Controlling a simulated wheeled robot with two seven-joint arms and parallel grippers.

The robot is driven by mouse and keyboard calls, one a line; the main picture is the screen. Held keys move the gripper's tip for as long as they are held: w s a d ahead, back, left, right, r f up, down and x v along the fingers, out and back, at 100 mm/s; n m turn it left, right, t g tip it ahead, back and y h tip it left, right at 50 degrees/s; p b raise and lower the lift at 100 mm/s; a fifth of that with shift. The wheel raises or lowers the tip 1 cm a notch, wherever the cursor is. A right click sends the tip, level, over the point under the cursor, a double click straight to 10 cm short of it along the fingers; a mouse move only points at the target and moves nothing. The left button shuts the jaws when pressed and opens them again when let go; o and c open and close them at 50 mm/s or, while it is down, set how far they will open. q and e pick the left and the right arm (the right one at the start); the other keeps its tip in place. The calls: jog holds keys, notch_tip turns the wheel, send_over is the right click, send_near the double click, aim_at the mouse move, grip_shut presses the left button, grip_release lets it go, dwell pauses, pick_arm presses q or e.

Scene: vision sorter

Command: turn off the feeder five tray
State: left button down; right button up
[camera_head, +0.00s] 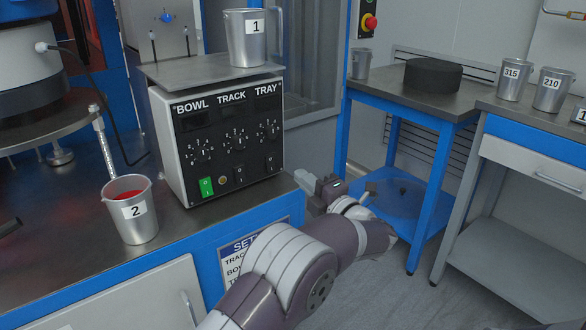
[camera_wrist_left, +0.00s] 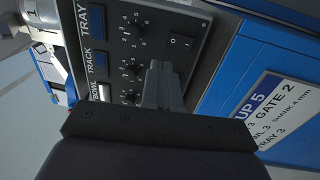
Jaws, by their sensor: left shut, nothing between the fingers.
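The feeder control box (camera_head: 222,150) stands on the bench under a metal plate, its face labelled BOWL, TRACK and TRAY. The tray switch (camera_head: 269,163) at the lower right of the face is black and unlit; it also shows in the left wrist view (camera_wrist_left: 180,40) with O and I marks. A switch under BOWL (camera_head: 206,187) is lit green. My left gripper (camera_head: 326,188) is to the right of the box and in front of it, apart from the tray switch. In the left wrist view its shut fingers (camera_wrist_left: 162,85) hide the lower switches. My right gripper is out of view.
A jug marked 1 (camera_head: 250,40) stands on the plate above the box. A cup marked 2 (camera_head: 134,222) with red contents stands left of the box. A setup sign (camera_wrist_left: 275,105) is on the blue bench front. A blue-framed table (camera_head: 395,90) stands at right.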

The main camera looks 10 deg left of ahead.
pick_arm(q)
jog(key=v, duration=0.3)
jog(key=shift+s+d+r+p, duration=0.2)
jog(key=shift+d+r+p, duration=0.1)
jog(key=shift+r, duration=0.1)
